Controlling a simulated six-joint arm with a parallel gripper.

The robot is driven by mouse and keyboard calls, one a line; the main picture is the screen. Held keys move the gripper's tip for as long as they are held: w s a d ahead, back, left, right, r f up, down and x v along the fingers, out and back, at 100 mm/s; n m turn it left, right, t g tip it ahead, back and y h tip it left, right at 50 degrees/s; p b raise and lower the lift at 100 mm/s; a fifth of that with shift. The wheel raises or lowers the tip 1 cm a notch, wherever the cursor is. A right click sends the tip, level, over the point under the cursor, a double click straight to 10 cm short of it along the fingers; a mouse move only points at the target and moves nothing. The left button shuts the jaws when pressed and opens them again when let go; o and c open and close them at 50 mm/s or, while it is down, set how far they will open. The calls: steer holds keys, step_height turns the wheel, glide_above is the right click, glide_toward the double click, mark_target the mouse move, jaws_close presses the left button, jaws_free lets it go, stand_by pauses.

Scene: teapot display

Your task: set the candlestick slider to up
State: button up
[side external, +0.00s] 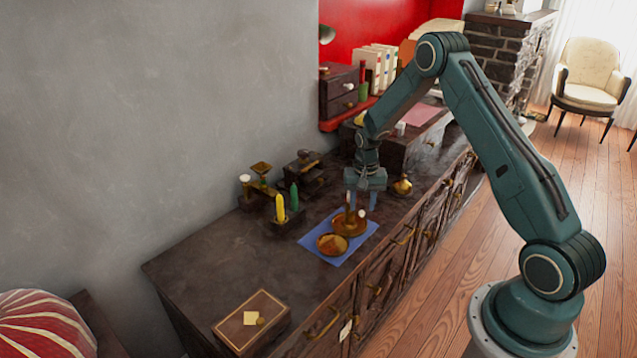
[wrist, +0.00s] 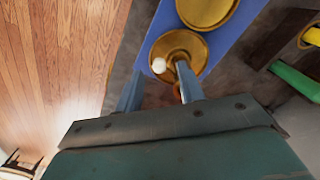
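The brass candlestick (side external: 350,226) has a round dish base and stands on a blue mat (side external: 312,245); its short upright stem shows in the side view. In the wrist view its dish (wrist: 190,48) lies just beyond my fingertips, with a small white knob (wrist: 158,65) near its edge. My gripper (side external: 361,206) points down over the candlestick. In the wrist view my gripper's fingers (wrist: 159,84) are spread apart, with the knob showing between and beyond the tips. I cannot tell whether a finger touches the candlestick. The slider's setting is not clear.
A second brass dish (side external: 332,244) lies on the mat nearer the camera. A yellow candle (side external: 280,208) and green candle (side external: 294,197) stand to the left. A small brass pot (side external: 402,186) is to the right. A flat wooden box (side external: 250,322) lies at the front.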

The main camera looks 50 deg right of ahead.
mark_target(362, 211)
step_height(362, 211, up, 12)
steer(key=shift+r, duration=0.25)
stand_by(0.3)
steer(key=s+a+r+n+t, duration=0.1)
steer(key=s+a+r+n, duration=0.1)
steer(key=s+a+r, duration=0.55)
steer(key=s+a+r+n+t, duration=0.25)
steer(key=a+r, duration=0.25)
steer(key=r, duration=0.5)
steer(key=s+a+r+n+t, duration=0.1)
steer(key=s+a, duration=0.3)
steer(key=s, duration=0.4)
steer(key=s+a+r+n+t, duration=0.1)
steer(key=s+a+n, duration=0.3)
steer(key=s, duration=0.5)
steer(key=shift+s+a+r, duration=0.15)
steer(key=shift+a+r, duration=0.05)
steer(key=shift+a, duration=0.2)
